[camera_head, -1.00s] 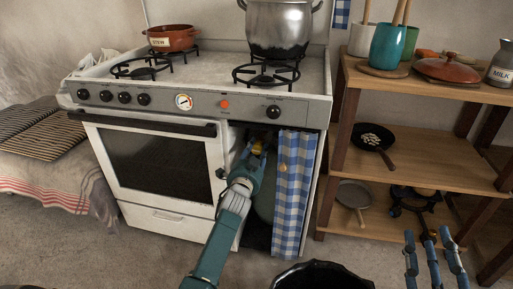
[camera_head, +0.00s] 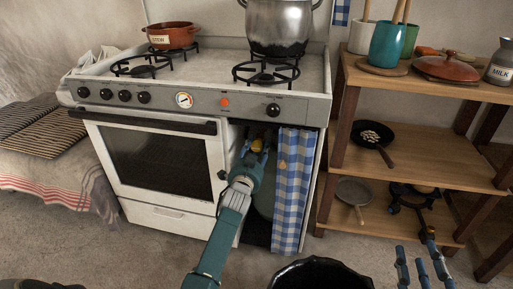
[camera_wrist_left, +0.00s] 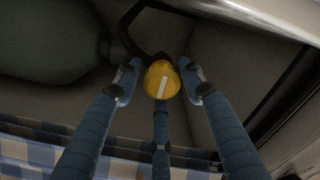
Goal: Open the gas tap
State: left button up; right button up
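The gas tap is a round yellow knob (camera_wrist_left: 162,80) with a white stripe, nearly upright in the left wrist view and tilted slightly. It also shows as a small yellow spot in the head view (camera_head: 257,145), inside the open compartment right of the oven. My left gripper (camera_head: 254,156) reaches into this compartment. In the left wrist view its fingers (camera_wrist_left: 161,88) stand on both sides of the knob and below it, with small gaps at the sides. My right gripper (camera_head: 422,268) is empty at the lower right, fingers apart.
A blue-checked curtain (camera_head: 291,190) hangs just right of my left gripper. A dark green gas bottle (camera_wrist_left: 50,45) is behind it. The oven door (camera_head: 160,165) is at left. A wooden shelf (camera_head: 430,165) with pans stands right, and a black bin (camera_head: 318,274) is in front.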

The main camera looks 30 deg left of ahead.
pick_arm(q)
jog(key=shift+s, duration=0.1)
jog(key=v, duration=1.2)
dwell(0.4)
